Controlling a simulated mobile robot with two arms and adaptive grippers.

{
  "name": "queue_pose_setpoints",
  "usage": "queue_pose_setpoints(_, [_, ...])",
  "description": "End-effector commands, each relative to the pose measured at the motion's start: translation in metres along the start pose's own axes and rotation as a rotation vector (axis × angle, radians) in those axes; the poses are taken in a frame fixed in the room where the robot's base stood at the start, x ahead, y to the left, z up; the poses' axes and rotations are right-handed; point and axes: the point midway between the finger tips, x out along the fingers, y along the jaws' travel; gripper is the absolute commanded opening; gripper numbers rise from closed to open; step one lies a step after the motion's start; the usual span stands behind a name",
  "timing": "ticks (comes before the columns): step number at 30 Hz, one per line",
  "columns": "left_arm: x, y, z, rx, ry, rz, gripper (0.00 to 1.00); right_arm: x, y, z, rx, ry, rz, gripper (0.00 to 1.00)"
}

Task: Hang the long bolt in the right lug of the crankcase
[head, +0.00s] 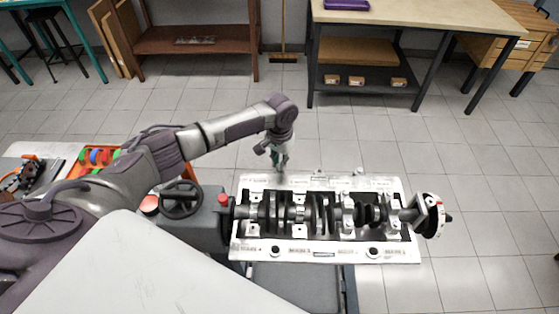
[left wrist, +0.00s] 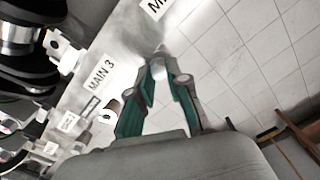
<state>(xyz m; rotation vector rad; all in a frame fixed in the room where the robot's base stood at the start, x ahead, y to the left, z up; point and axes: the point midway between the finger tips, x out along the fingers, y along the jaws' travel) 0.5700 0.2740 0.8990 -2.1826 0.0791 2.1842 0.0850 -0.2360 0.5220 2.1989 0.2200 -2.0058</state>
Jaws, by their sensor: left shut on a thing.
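The crankcase (head: 328,254) lies on a stand with the crankshaft (head: 298,214) along its middle. My left gripper (head: 279,160) hangs pointing down just beyond its far edge, left of centre. In the left wrist view its green-padded fingers close on a small pale piece (left wrist: 158,72), seemingly the long bolt's head; its shank cannot be made out. A small pale lug (left wrist: 108,111) stands out from the crankcase edge near the "MAIN 3" label. In the head view, a small upright piece (head: 359,171) at the far edge may be the right lug. My right gripper is out of view.
An orange tray (head: 84,170) with coloured rings lies farther left. The floor (head: 440,150) beyond and right of the crankcase is clear up to the workbenches (head: 410,15).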

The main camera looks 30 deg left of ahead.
Motion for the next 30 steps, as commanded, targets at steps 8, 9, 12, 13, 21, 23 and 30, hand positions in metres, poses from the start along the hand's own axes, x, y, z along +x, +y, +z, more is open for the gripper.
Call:
queue_pose_setpoints(8, [0.0048,0.0001,0.0001,0.0,0.0,0.0,0.0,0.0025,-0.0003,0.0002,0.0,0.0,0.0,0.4])
queue_pose_setpoints(9, [0.0054,0.0001,0.0001,0.0,0.0,0.0,0.0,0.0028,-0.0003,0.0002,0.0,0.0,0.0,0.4])
queue_pose_setpoints(12, [0.0069,0.0001,0.0001,-0.001,0.0,0.0,0.0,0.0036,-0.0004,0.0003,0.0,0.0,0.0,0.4])
queue_pose_setpoints(13, [0.0074,0.0001,0.0001,-0.001,0.0,0.0,0.0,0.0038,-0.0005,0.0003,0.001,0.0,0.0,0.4])
queue_pose_setpoints(21, [0.0081,0.0001,0.0001,0.0,0.0,0.0,0.29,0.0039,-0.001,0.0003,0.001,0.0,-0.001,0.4])
queue_pose_setpoints(23, [0.0081,0.0002,0.0001,0.0,0.0,0.0,0.29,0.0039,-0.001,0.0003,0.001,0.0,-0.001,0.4])
queue_pose_setpoints(30, [0.0079,0.0001,0.0,0.0,0.0,0.0,0.29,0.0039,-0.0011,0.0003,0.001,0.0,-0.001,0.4])
